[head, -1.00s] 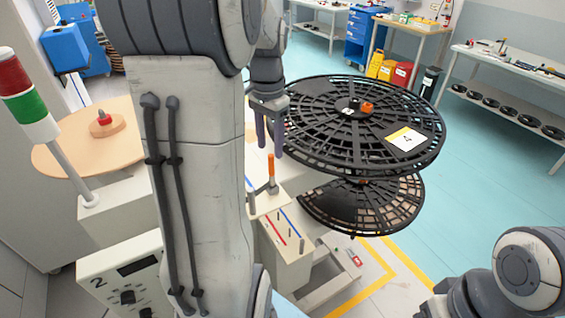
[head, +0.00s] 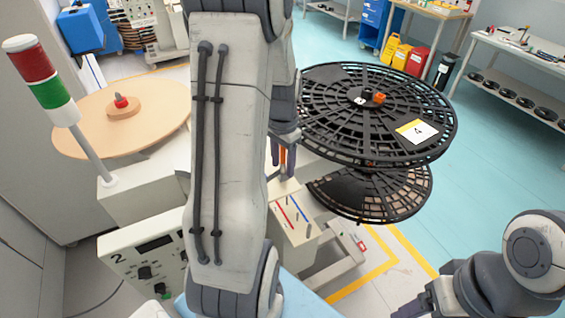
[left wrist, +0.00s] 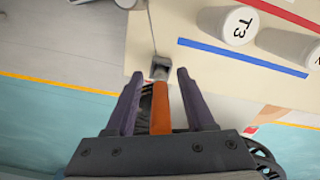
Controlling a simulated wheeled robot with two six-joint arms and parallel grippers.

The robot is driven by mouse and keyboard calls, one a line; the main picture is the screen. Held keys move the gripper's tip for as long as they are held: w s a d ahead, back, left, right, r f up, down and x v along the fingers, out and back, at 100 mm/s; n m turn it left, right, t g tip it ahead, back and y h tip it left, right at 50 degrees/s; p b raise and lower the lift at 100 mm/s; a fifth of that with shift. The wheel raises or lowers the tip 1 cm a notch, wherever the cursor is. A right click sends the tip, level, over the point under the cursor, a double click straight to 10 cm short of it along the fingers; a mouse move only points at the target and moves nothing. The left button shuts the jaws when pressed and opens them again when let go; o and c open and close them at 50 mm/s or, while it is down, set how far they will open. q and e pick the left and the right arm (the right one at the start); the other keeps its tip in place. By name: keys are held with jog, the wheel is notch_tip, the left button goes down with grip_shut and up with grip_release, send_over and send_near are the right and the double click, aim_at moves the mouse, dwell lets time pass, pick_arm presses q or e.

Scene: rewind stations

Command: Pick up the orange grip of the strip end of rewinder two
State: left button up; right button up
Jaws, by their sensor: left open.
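A dark clip (left wrist: 160,68) sits just beyond the grip. My right gripper (head: 415,304) shows only partly at the bottom right, apart from everything.
A wooden disc (head: 85,125) and a red-green signal light (head: 40,80) are at the left. White pegs (left wrist: 238,26) stand near the fingers in the left wrist view.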

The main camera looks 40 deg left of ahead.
pick_arm(q)
grip_shut()
jog(key=shift+r, duration=0.15)
